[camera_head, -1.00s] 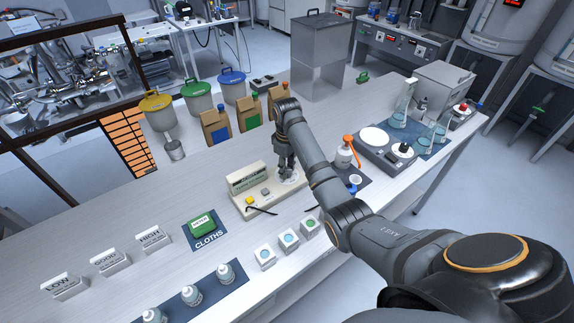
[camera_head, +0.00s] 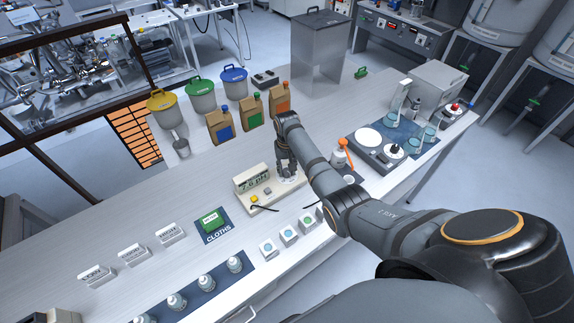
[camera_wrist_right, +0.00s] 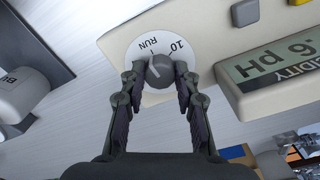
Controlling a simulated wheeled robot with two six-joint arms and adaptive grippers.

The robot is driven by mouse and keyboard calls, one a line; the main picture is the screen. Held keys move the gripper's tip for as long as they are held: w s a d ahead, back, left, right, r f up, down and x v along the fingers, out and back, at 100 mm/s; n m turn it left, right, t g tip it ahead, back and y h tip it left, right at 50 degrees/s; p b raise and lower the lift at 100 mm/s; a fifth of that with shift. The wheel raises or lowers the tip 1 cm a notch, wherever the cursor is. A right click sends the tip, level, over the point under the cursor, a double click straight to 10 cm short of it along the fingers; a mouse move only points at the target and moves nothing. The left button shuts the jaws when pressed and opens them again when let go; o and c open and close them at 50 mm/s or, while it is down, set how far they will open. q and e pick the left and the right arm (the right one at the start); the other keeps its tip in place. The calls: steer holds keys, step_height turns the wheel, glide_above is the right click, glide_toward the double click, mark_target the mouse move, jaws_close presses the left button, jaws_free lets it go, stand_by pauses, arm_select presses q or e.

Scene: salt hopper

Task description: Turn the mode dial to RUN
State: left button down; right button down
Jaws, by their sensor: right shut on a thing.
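The mode dial (camera_wrist_right: 159,70) is a dark grey knob on a white disc marked RUN and 10. A pale mark on the knob appears to face RUN. The dial sits on a cream meter (camera_head: 259,204), and its display (camera_wrist_right: 282,65) shows digits and pH, partly cut off in the wrist view. My right gripper (camera_head: 287,174) is over the meter's right end. In the right wrist view its fingers (camera_wrist_right: 159,78) are shut on the knob, one on each side. In the head view the gripper hides most of the dial. My left gripper is not in view.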

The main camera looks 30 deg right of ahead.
mark_target(287, 171)
steer(key=shift+m+p, duration=0.3)
steer(key=shift+m, duration=0.3)
steer(key=c, duration=1)
jaws_free()
steer(key=shift+r, duration=0.1)
step_height(287, 171, up, 12)
steer(key=shift+f, duration=0.1)
